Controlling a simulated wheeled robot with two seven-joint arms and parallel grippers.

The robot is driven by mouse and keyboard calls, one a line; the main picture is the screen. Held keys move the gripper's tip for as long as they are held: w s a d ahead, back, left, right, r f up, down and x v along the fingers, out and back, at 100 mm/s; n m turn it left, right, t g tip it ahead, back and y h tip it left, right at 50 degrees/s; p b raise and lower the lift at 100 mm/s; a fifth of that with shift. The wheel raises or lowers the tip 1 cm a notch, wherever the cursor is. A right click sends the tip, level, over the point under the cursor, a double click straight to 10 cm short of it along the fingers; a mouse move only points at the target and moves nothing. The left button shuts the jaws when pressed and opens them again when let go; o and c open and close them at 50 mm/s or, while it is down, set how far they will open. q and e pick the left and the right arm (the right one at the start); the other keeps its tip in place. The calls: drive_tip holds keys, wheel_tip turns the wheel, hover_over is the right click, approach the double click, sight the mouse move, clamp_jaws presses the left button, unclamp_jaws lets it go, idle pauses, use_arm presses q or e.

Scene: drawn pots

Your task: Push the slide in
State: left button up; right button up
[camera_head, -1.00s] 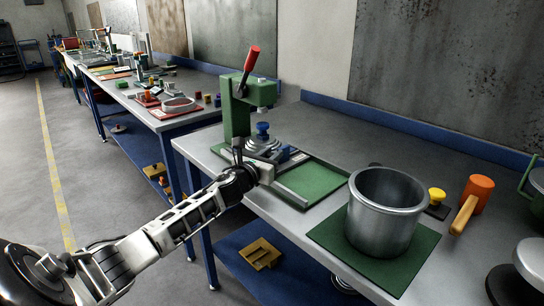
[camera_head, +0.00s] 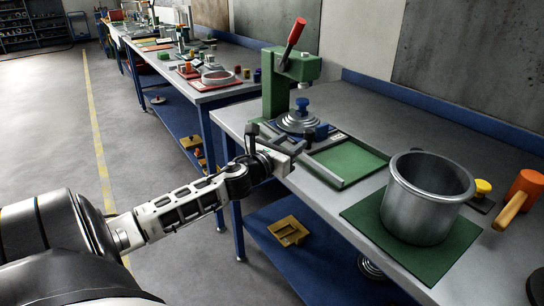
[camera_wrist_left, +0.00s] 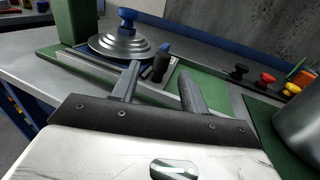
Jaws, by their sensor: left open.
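A green press (camera_head: 273,85) with a red lever (camera_head: 295,33) stands on the near bench. Beneath its head, a stepped grey lid (camera_head: 298,123) with a blue knob (camera_head: 302,103) rests on what looks like the slide, whose edges I cannot make out clearly. The lid (camera_wrist_left: 118,46) also shows in the left wrist view, with a dark upright handle (camera_wrist_left: 162,62) beside it. My left gripper (camera_head: 292,152) is at the bench's front edge, just in front of the slide. In the left wrist view its fingers (camera_wrist_left: 158,76) are apart, with the handle beyond the gap; I cannot tell whether they touch it.
A green mat (camera_head: 347,162) with a grey rail lies right of the press. A large metal pot (camera_head: 428,205) stands on another green mat (camera_head: 368,222). A yellow knob (camera_head: 482,187) and an orange mallet (camera_head: 522,190) lie farther right.

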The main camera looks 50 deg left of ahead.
use_arm(q)
drive_tip(key=s+d, duration=0.1)
drive_tip(key=s, duration=0.6)
idle(0.5)
drive_tip(key=s+d+f+n+g+h, duration=0.1)
drive_tip(key=s+d+f+n+g, duration=0.1)
drive_tip(key=s+d+f+n, duration=0.35)
drive_tip(key=s+d+f+n+g+h, duration=0.1)
drive_tip(key=s+d+f+n+g, duration=0.1)
drive_tip(key=d+f+n, duration=0.65)
drive_tip(key=s+d+f+n+g+h, duration=0.1)
drive_tip(key=s+d+f+n, duration=0.3)
drive_tip(key=d+n, duration=0.4)
drive_tip(key=s+d+f+n+g+h, duration=0.2)
drive_tip(key=s+d+f+n+h, duration=0.1)
drive_tip(key=d+n, duration=0.5)
wheel_tip(320, 180, down, 2)
drive_tip(key=shift+s+f+n, duration=0.2)
drive_tip(key=shift+s+n, duration=0.4)
drive_tip(key=shift+n, duration=0.2)
